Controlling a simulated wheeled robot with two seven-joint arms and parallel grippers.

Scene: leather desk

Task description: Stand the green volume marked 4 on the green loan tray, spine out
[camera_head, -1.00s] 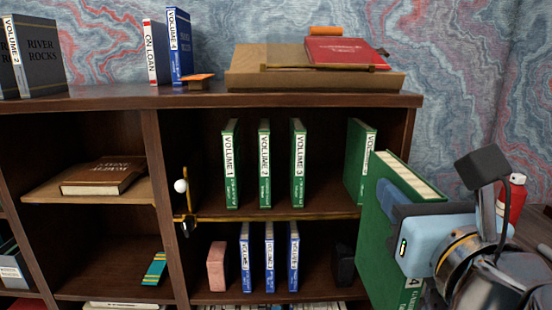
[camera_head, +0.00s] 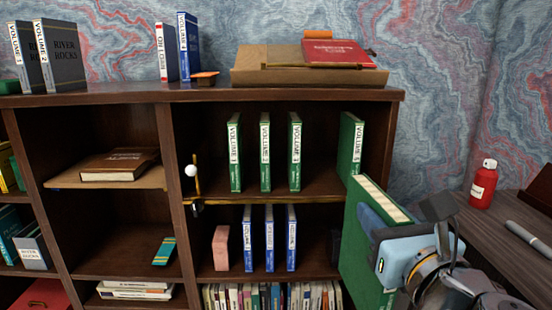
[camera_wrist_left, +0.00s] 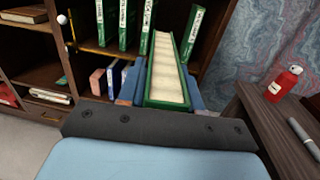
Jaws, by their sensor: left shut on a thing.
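My left gripper (camera_head: 385,245) is shut on a large green volume (camera_head: 352,268) in front of the right end of the bookcase. The volume is tilted, with its page edges toward the top; its spine and number are hidden now. It also shows between the jaws in the left wrist view (camera_wrist_left: 166,72). Several green volumes stand on the upper right shelf: three spaced apart, including Volume 1 (camera_head: 234,152), and one at the right end (camera_head: 349,150). I cannot identify the green loan tray; a small green thing (camera_head: 9,87) shows at the far left of the bookcase top. My right gripper is not in view.
A brass rail with a white ball (camera_head: 190,171) runs along the green volumes' shelf edge. Blue volumes (camera_head: 270,238) and a pink block (camera_head: 221,248) stand below. A red bottle (camera_head: 483,184) and a pen (camera_head: 527,234) are on the desk at right.

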